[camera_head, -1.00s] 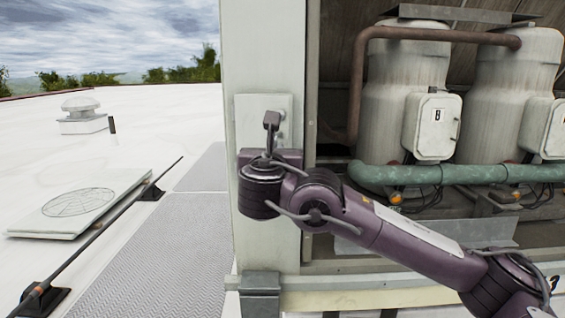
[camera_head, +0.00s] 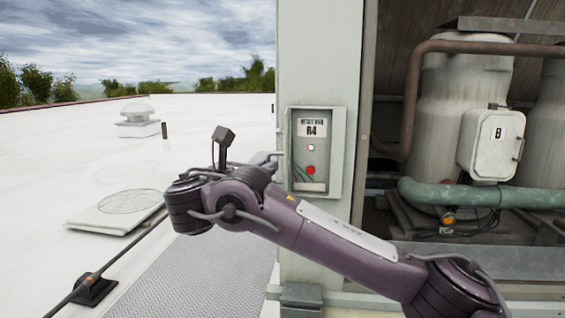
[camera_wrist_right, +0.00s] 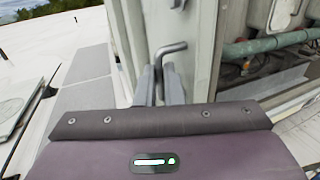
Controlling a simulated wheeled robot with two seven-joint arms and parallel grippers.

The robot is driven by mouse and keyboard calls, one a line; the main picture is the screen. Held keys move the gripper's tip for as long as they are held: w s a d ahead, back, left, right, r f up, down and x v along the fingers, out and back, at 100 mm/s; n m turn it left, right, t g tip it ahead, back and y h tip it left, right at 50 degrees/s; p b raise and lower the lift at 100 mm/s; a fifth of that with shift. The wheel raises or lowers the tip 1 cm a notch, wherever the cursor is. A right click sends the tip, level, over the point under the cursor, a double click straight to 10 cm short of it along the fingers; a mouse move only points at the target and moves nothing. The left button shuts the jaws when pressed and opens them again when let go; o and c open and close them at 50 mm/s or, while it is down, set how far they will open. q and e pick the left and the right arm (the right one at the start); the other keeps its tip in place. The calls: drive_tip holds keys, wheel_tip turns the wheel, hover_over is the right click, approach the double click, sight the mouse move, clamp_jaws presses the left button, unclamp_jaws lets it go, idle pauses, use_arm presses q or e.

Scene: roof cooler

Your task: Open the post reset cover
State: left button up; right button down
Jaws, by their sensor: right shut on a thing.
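The post reset box (camera_head: 336,150) is on the pale post, and its inside shows in the head view. Inside are a label reading R4 (camera_head: 311,128), a small pale button (camera_head: 311,147) and a red button (camera_head: 310,169). The cover stands swung out to the left and is seen nearly edge-on, so its face is hard to make out. My right gripper (camera_head: 270,158) is at the box's left side. In the right wrist view its fingers (camera_wrist_right: 160,86) are shut on the bent metal handle (camera_wrist_right: 171,48). My left gripper is not in view.
The post (camera_head: 318,65) stands beside an open bay with tanks (camera_head: 462,80), a green pipe (camera_head: 480,197) and a grey box marked B (camera_head: 490,142). A grey walkway (camera_head: 205,275) and white roof lie to the left. A dark rail (camera_head: 125,253) crosses the roof.

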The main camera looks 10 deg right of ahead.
drive_tip(key=shift+w+a+r+m+g+h+p, duration=0.15)
drive_tip(key=shift+w+a+m+g+h+p, duration=0.65)
drive_tip(key=shift+m+g+h+p, duration=0.55)
drive_tip(key=shift+w+a+r+m+g+h+p, duration=0.15)
drive_tip(key=shift+w+a+m+g+h+p, duration=0.8)
drive_tip(key=shift+p, duration=0.8)
drive_tip(key=shift+s+d, duration=0.25)
